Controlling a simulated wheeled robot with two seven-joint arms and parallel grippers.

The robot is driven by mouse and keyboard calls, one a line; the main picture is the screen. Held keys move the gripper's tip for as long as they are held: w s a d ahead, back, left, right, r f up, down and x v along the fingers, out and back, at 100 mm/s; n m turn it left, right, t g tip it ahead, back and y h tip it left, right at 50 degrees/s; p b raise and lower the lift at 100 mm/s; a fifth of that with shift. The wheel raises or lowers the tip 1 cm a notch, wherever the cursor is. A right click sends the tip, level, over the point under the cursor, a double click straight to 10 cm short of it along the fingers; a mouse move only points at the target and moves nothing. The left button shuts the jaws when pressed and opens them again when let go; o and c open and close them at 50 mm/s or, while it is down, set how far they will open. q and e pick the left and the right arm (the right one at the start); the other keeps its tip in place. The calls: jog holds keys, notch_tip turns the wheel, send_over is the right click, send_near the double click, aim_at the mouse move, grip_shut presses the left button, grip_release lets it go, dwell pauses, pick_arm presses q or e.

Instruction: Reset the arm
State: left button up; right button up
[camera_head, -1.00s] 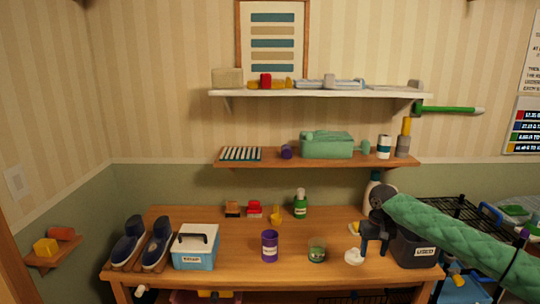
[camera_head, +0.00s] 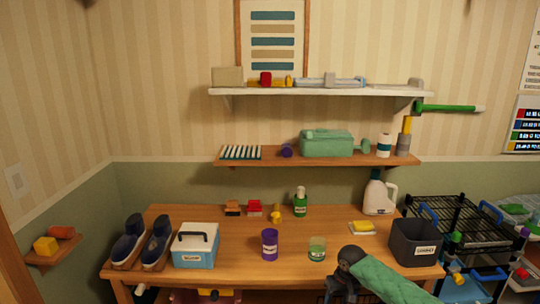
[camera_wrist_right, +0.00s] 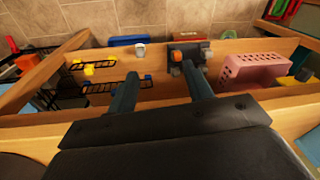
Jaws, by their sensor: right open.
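My right arm, in a green quilted sleeve, comes in from the lower right of the head view. Its dark gripper (camera_head: 343,287) is low at the table's front edge. In the right wrist view my right gripper (camera_wrist_right: 160,88) has its two fingers apart with nothing held between them, and it points down at the lower shelving and floor. My left gripper is in neither view.
The wooden table (camera_head: 330,225) holds a purple cup (camera_head: 270,245), a glass (camera_head: 317,248), a dark bin (camera_head: 415,243), a yellow sponge (camera_head: 362,227), a white jug (camera_head: 378,195) and a blue-white box (camera_head: 195,246). A wire rack (camera_head: 460,225) stands at right.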

jog(key=s+a+f+t+y, duration=0.1)
jog(key=s+a+f, duration=0.4)
jog(key=s+f, duration=0.55)
jog(key=s+a+f, duration=0.5)
jog(key=s+f, duration=0.4)
jog(key=f, duration=0.3)
jog(key=s+d+f, duration=0.1)
jog(key=s+f, duration=0.3)
jog(key=s, duration=0.5)
jog(key=s+d+f+h, duration=0.1)
jog(key=s+d+f, duration=0.1)
jog(key=s+f, duration=0.3)
jog(key=s+d+f, duration=0.1)
jog(key=s+f, duration=0.3)
jog(key=s, duration=1)
jog(key=shift+d+f+g+h, duration=0.25)
jog(key=shift+f+g+h, duration=0.05)
jog(key=shift+f+h, duration=0.1)
